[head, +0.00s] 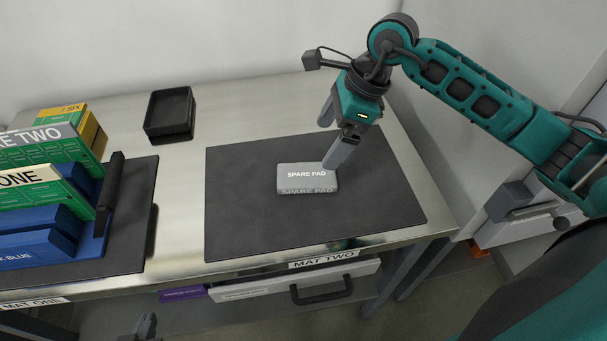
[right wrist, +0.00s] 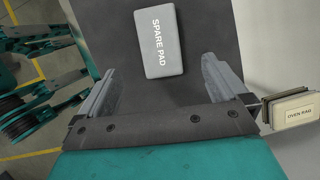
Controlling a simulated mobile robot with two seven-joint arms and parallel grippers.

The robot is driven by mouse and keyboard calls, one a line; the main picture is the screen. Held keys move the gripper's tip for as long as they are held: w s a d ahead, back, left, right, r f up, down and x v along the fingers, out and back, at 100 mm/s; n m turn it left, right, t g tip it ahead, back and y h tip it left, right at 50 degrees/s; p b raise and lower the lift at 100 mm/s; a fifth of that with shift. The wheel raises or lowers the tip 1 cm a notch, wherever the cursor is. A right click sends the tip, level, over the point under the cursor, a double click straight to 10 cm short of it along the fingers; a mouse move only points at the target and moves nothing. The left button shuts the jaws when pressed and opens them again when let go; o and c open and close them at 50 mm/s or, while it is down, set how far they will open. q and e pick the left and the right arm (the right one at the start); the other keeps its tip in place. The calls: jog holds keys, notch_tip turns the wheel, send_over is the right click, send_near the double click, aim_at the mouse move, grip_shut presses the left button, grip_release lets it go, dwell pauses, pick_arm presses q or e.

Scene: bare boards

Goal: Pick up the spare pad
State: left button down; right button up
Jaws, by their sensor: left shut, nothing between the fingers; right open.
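The spare pad (head: 306,180) is a small light grey block with white lettering, lying flat on the dark mat two (head: 240,220). The right wrist view also shows the spare pad (right wrist: 159,40), beyond the fingertips and between their lines. My right gripper (head: 331,138) is open and empty above the mat, at the pad's far right side. One finger overlaps the pad's far right corner in the head view; I cannot tell whether it touches. My left gripper (head: 146,325) shows only as a tip at the bottom edge of the head view, shut and empty, away from the pad.
Mat one (head: 135,255) at the left holds stacked blue, green and yellow boxes (head: 45,190) and a dark upright piece. An empty black tray (head: 170,113) stands at the back. Mat two is otherwise clear.

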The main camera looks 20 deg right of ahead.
aim_at(307, 174)
jog(key=x, duration=1)
jog(key=shift+s, duration=0.15)
jog(key=c, duration=1.1)
